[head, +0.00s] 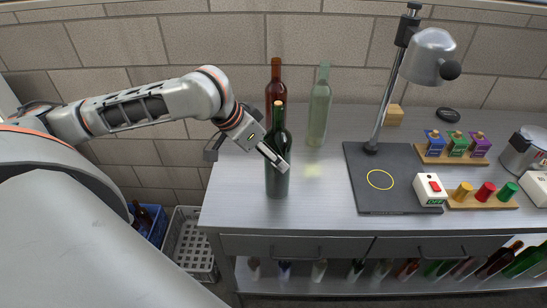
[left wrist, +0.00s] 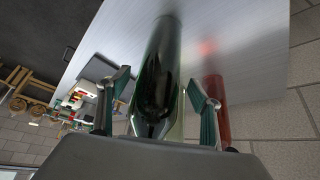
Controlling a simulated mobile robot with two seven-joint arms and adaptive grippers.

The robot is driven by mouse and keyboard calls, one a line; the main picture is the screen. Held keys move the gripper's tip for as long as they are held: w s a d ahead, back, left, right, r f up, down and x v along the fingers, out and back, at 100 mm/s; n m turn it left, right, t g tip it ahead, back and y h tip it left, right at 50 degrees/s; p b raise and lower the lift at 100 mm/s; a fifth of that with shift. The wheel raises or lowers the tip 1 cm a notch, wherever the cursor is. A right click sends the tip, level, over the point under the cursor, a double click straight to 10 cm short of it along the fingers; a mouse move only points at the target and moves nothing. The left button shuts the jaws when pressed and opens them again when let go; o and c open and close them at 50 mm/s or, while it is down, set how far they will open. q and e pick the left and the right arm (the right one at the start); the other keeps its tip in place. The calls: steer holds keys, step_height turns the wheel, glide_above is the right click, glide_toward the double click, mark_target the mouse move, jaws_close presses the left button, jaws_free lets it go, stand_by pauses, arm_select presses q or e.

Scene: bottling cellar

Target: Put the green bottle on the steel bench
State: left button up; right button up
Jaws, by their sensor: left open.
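The dark green bottle (head: 277,178) with an orange-tan top stands upright on the left part of the steel bench (head: 237,190). My left gripper (head: 272,155) is at its upper body, with a finger crossing in front of it. In the left wrist view, the green bottle (left wrist: 158,65) lies between the two spread fingers of the left gripper (left wrist: 160,82). The fingers show gaps to the glass on both sides. The bottle's base appears to rest on the bench top (left wrist: 245,45). My right gripper is not in view.
A red-brown bottle (head: 275,78) and a pale green clear bottle (head: 319,108) stand close behind. A lamp on a dark base plate (head: 365,180) stands to the right, beside a switch box (head: 430,190) and colored pegs. A white crate (head: 190,245) sits on the floor left of the bench.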

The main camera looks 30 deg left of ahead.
arm_select(q)
steer(key=v, duration=0.9)
stand_by(0.3)
